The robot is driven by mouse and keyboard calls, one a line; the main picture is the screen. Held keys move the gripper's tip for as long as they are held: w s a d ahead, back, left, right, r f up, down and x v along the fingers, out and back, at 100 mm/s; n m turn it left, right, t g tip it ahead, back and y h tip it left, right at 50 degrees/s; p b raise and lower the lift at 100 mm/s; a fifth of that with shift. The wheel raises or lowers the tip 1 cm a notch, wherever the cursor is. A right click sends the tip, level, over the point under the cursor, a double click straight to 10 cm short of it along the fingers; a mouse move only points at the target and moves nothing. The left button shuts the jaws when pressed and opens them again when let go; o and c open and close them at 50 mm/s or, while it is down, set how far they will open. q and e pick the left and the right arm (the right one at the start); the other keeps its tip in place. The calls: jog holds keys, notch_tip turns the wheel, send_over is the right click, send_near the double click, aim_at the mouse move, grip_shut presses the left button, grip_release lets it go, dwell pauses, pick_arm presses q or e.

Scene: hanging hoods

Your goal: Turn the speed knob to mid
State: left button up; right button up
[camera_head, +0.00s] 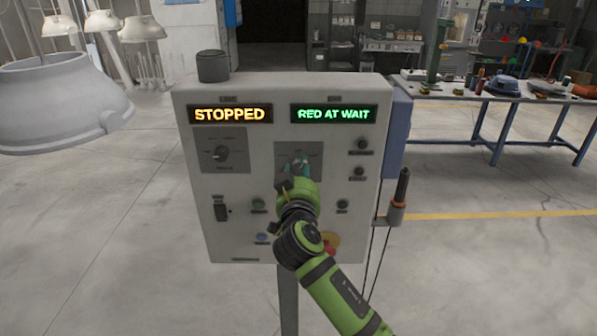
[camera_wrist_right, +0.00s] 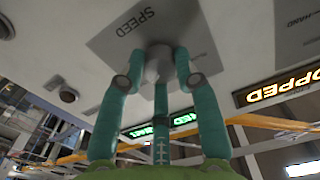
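The grey control box (camera_head: 230,240) stands upright in the middle of the head view. Its speed plate (camera_head: 284,150) is on the front, under the green "RED AT WAIT" display (camera_head: 334,113). My right gripper (camera_head: 300,165) is at this plate and hides its knob in the head view. In the right wrist view, the pale speed knob (camera_wrist_right: 158,60) sits between the teal fingertips of my right gripper (camera_wrist_right: 159,68), which appear closed against its sides. The knob's pointer and setting are hidden. My left gripper is not in view.
A mode-type selector (camera_head: 221,153) sits left of the speed plate, under the amber "STOPPED" display (camera_head: 230,114). Small buttons and a red stop button (camera_head: 331,245) are lower down. A white hood (camera_head: 60,105) hangs left.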

jog(key=shift+f, duration=0.1)
grip_shut()
jog(key=shift+f+n, duration=0.1)
jog(key=shift+n, duration=0.8)
jog(key=n, duration=0.3)
jog(key=shift+n, duration=0.3)
jog(key=n, duration=0.3)
jog(key=shift+p, duration=0.35)
jog(key=shift+d+n+p, duration=0.1)
jog(key=shift+n+p, duration=0.3)
jog(key=shift+n, duration=1.2)
jog(key=shift+f, duration=0.1)
